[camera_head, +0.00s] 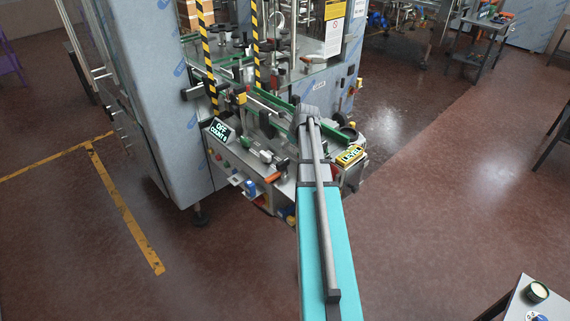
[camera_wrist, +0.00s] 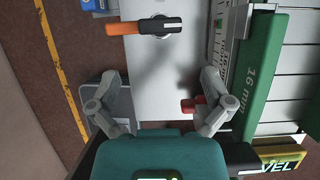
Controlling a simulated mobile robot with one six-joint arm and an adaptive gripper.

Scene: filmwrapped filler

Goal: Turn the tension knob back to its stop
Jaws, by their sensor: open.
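My gripper (camera_wrist: 160,82) is open, with its two grey fingers spread over the pale machine top (camera_wrist: 160,70) and nothing between them. No label marks a tension knob. A round grey-based knob with a black and orange handle (camera_wrist: 153,27) lies ahead of the fingers at the top of the wrist view, apart from them. A red knob-like part (camera_wrist: 189,105) shows beside the right finger; whether they touch cannot be told. In the head view, an orange-tipped handle (camera_head: 273,177) shows at the machine's front. My arm hides part of the machine there, and the fingers are not distinct.
A green rail (camera_wrist: 258,85) marked "16 mm" runs along the right of the wrist view. A yellow-framed LEVEL display (camera_head: 350,155) and an OFF/COUNT display (camera_head: 219,130) flank the machine front. A tall steel cabinet (camera_head: 160,80) stands left. Open floor (camera_head: 440,220) lies right.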

